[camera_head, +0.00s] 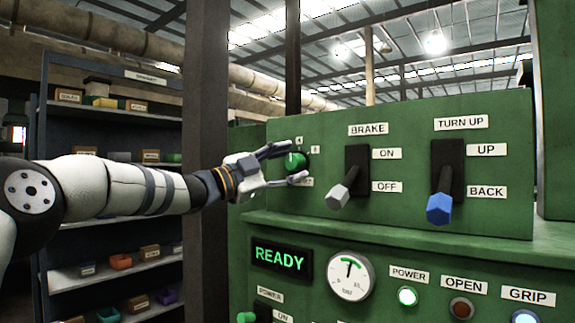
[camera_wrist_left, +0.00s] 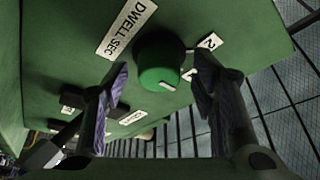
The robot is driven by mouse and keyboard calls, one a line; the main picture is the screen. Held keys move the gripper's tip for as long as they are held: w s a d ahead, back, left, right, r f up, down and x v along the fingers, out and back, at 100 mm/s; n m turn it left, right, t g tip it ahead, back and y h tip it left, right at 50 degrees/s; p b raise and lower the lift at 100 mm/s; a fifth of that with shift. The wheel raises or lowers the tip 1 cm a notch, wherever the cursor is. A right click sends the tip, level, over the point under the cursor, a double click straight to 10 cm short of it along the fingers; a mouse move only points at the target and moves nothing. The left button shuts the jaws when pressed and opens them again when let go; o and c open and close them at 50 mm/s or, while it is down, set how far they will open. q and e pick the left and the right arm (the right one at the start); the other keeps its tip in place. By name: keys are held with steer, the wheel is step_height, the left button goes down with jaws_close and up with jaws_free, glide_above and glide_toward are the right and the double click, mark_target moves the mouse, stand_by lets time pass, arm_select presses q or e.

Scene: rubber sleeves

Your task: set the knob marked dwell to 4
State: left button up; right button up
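The dwell knob is a round green knob (camera_wrist_left: 160,60) on the green panel, with the label DWELL SEC (camera_wrist_left: 127,28) beside it. A white pointer mark on the knob faces the lower right in the left wrist view. A small label reads 2 (camera_wrist_left: 209,42); another beside it is partly hidden by a finger. I cannot tell which number the pointer meets. In the head view the knob (camera_head: 293,161) shows between the fingers of my left gripper (camera_head: 298,164). In the left wrist view that gripper (camera_wrist_left: 160,66) is open, one finger either side of the knob, with gaps. My right gripper is not in view.
Right of the knob stand the BRAKE lever (camera_head: 340,194) and the TURN UP lever (camera_head: 440,207), both jutting out. Below are a READY display (camera_head: 281,258), a gauge (camera_head: 351,275) and lamps. A dark post (camera_head: 205,120) and a shelf rack (camera_head: 110,118) stand at left.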

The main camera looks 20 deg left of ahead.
arm_select(q)
steer(key=v, duration=1.2)
